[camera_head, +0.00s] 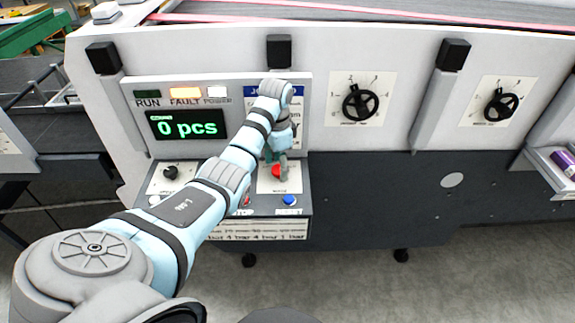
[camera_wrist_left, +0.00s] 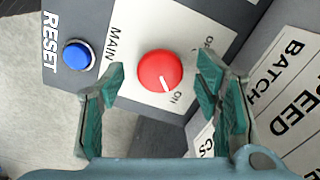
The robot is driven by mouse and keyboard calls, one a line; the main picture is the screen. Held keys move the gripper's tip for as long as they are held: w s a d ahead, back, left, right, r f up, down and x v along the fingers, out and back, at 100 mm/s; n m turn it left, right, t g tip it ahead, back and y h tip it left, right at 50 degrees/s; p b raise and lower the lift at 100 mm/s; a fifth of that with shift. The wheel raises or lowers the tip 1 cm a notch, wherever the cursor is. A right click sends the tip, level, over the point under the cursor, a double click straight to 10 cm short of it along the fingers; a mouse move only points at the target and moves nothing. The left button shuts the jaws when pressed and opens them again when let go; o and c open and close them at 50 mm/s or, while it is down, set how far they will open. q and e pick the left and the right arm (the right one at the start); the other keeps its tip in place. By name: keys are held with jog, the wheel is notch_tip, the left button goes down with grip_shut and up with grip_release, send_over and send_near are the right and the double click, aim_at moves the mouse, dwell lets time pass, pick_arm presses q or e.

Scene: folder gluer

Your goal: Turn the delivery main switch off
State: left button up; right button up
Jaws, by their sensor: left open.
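The main switch is a red round knob (camera_head: 277,172) on a white plate on the sloped control panel; it also shows in the left wrist view (camera_wrist_left: 159,70). Its white pointer mark is turned toward the ON label (camera_wrist_left: 177,97). The other position label (camera_wrist_left: 208,43) is partly covered by a finger. My left gripper (camera_wrist_left: 160,85) is open, with one green finger on each side of the knob in that view, and no contact is visible. In the head view the left gripper (camera_head: 276,158) is just above the knob, partly hidden by its own wrist. My right gripper is not in view.
A blue RESET button (camera_head: 289,201) sits below the knob, and a red button (camera_head: 245,201) is partly covered by my arm. A black knob (camera_head: 170,172) is at the left. Handwheels (camera_head: 360,102) are to the right.

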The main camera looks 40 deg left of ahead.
pick_arm(q)
jog(key=shift+f, duration=0.35)
jog(key=shift+w, duration=0.1)
jog(key=shift+d, duration=0.1)
jog(key=c, duration=1.2)
